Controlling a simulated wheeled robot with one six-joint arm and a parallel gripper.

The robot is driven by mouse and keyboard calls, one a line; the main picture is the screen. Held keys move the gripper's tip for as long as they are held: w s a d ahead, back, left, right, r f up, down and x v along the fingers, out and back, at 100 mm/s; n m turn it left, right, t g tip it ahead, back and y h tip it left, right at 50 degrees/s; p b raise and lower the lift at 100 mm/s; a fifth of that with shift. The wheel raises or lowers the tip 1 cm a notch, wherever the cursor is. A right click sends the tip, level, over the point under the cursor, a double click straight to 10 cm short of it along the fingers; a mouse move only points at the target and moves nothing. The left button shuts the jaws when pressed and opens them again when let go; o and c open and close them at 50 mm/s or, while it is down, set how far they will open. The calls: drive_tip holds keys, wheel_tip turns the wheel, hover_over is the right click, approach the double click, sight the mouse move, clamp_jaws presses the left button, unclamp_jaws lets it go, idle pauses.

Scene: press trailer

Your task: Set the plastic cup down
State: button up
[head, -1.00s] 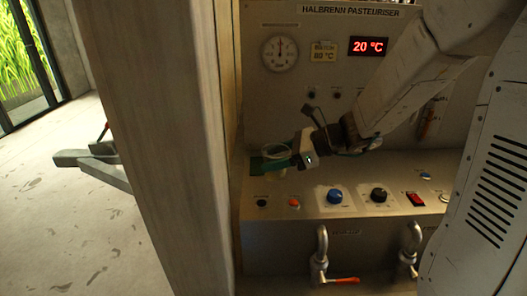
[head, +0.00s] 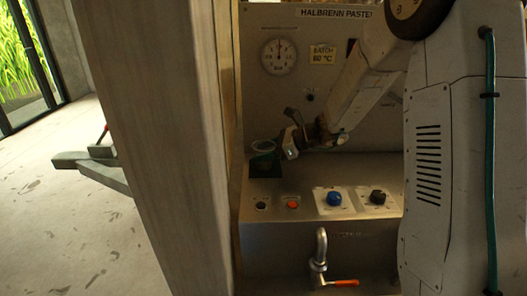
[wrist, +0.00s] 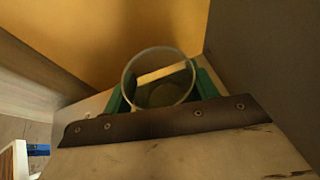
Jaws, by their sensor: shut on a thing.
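The clear plastic cup (wrist: 160,78) is between the green fingers of my gripper (wrist: 163,92) in the wrist view, with its round rim facing the camera. In the head view the cup (head: 263,146) shows as a pale rim above the green fingers of my gripper (head: 264,161), at the left back of the steel console. My gripper is shut on the cup. The cup's lower part is hidden by the fingers, and I cannot tell whether its base touches the console top.
The console (head: 285,184) has a black knob, an orange button (head: 293,205), a blue knob (head: 334,198) and another black knob (head: 377,197). A tap with a red handle (head: 342,282) is below. A wooden post (head: 165,150) stands close on the left.

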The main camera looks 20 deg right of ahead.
drive_tip(key=shift+f, duration=0.15)
drive_tip(key=o, duration=1.1)
